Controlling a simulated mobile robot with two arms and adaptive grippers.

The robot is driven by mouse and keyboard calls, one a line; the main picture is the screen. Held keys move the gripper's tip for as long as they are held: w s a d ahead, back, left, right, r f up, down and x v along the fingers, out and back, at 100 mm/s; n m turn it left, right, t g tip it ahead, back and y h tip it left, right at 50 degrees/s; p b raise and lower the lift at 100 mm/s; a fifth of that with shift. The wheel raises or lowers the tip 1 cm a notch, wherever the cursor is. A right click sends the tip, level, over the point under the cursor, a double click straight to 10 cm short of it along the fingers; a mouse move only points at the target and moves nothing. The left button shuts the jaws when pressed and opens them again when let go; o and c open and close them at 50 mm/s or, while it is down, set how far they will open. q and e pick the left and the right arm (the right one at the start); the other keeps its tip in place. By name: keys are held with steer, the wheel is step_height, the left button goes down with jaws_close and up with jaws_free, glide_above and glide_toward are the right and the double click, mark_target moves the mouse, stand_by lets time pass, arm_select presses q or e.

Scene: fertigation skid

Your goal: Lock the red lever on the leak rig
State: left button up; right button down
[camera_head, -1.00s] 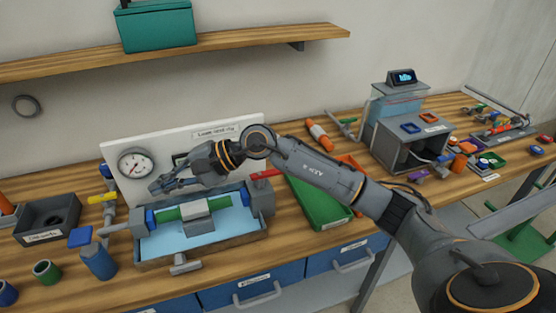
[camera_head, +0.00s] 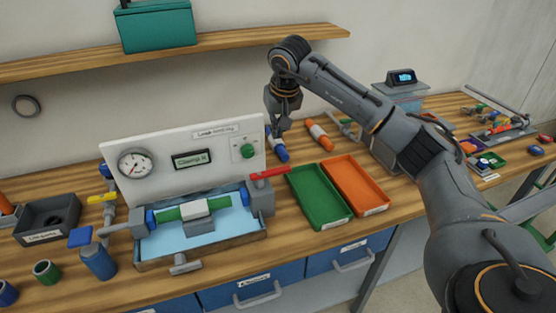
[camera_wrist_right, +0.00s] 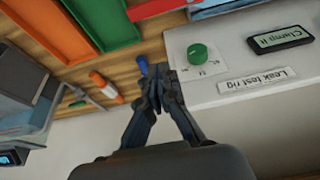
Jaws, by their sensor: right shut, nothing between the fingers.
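The leak rig has a white panel (camera_head: 222,140) with a round gauge (camera_head: 136,165), a display (camera_head: 192,159) that appears to read "Clamp it", and a green knob (camera_head: 247,151). In front is a blue-lined basin (camera_head: 165,246) with a green tube (camera_head: 167,214) held across it. The red lever (camera_head: 269,173) sits on the grey clamp block (camera_head: 262,200) at the basin's right, pointing right. My right gripper (camera_head: 282,128) is shut and empty, pointing down beyond the lever, right of the panel. In the right wrist view its fingers (camera_wrist_right: 158,85) are together beside the panel. My left gripper is not in view.
Green (camera_head: 318,197) and orange (camera_head: 355,185) trays lie right of the lever. A wooden shelf (camera_head: 240,40) runs above. A yellow-handled valve (camera_head: 103,198) stands at the left.

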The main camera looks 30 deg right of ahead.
steer(key=shift+f, duration=0.1)
step_height(320, 180, down, 9)
steer(key=p, duration=0.5)
steer(key=shift+s, duration=0.4)
steer(key=shift+w+a+f, duration=0.1)
steer(key=shift+a+f, duration=0.05)
